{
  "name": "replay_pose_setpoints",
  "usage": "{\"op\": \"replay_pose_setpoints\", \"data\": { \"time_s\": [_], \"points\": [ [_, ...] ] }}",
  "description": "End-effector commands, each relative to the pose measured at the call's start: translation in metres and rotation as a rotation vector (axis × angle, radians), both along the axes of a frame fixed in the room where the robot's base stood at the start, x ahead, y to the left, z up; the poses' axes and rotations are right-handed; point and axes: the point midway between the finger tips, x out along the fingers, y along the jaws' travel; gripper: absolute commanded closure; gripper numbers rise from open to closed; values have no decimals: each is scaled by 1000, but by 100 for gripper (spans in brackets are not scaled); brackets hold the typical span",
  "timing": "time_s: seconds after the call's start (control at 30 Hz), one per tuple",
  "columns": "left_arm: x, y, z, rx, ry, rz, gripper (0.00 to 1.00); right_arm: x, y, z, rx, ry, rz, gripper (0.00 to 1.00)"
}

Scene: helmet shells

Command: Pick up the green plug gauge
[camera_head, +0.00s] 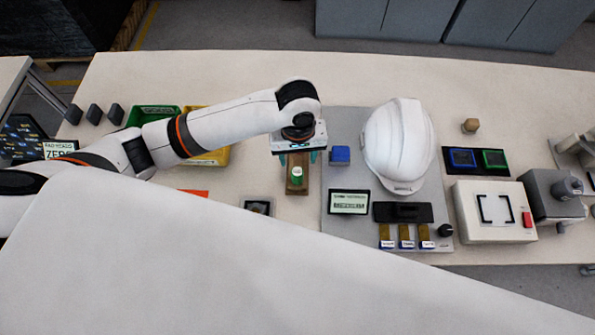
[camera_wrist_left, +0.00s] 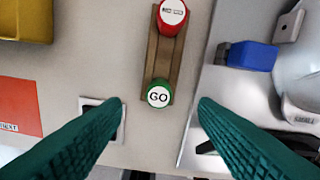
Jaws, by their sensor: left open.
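The green plug gauge (camera_head: 297,172) stands at the near end of a brown wooden holder (camera_head: 296,188). In the left wrist view its round white top reads GO (camera_wrist_left: 158,96). A red gauge (camera_wrist_left: 172,14) with a white NO GO top stands at the other end of the holder, hidden under my gripper in the head view. My left gripper (camera_head: 298,158) is open and empty above the holder. In the left wrist view its two teal fingers (camera_wrist_left: 160,104) lie to either side of the green gauge, apart from it. My right gripper is not in view.
A blue block (camera_head: 340,155) and a white helmet shell (camera_head: 398,145) sit on a grey board (camera_head: 345,120) to the right. Yellow (camera_head: 215,158) and green (camera_head: 150,115) bins stand to the left. A small framed dark square (camera_head: 257,208) lies near the holder.

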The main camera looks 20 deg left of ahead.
Motion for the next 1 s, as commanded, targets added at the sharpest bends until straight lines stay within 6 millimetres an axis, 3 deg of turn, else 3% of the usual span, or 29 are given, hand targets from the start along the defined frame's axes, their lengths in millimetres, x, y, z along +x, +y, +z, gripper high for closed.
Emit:
{"op": "replay_pose_setpoints", "data": {
  "time_s": [0.13,0.43,0.7,1.0],
  "points": [
    [-1,0,-24,3,4,0,46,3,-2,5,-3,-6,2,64],
    [-1,1,-50,2,3,0,46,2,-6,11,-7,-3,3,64],
    [-2,1,-88,1,2,-1,46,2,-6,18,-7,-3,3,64],
    [-2,1,-92,0,0,-1,49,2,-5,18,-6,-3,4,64]
  ]
}}
